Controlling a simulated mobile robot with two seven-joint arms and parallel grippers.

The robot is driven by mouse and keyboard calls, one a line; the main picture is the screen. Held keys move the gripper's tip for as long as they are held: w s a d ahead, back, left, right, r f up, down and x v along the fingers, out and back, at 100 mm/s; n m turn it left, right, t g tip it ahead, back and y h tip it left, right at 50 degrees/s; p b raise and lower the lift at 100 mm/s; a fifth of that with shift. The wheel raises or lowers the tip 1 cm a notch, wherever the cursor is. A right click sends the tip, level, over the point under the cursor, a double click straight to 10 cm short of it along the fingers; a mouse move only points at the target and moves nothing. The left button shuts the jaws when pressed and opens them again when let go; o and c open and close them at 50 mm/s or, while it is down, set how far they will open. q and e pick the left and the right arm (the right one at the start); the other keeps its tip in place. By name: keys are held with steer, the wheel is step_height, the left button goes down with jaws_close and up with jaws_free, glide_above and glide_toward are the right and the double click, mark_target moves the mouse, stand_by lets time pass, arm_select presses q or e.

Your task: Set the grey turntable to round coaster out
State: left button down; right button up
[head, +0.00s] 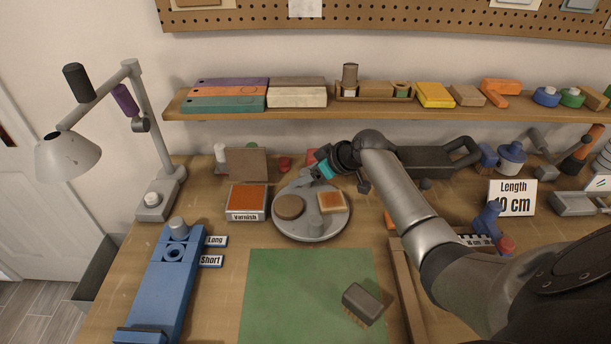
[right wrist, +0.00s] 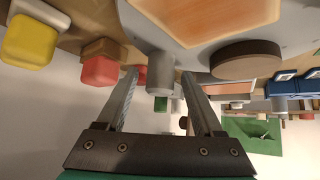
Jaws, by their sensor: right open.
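The grey turntable (head: 285,229) sits on the bench, and part of it also shows in the right wrist view (right wrist: 135,30). The brown round coaster (head: 289,207) lies on its left side, and a square orange-topped coaster (head: 332,202) lies on its right. My right gripper (head: 315,172) is at the turntable's back edge. In the right wrist view its fingers (right wrist: 160,76) are apart on either side of a grey cylindrical knob (right wrist: 160,66). Contact with the knob cannot be told. My left gripper is out of view.
A Varnish box (head: 246,217) stands close left of the turntable. A green mat (head: 290,290) with a grey brush (head: 362,304) lies in front. A blue jig (head: 160,280) is at left, a lamp (head: 155,200) behind it. A shelf (head: 220,108) runs above.

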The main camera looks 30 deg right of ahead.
steer(key=shift+w, duration=0.1)
steer(key=shift+c, duration=0.2)
jaws_close()
stand_by(0.4)
stand_by(0.9)
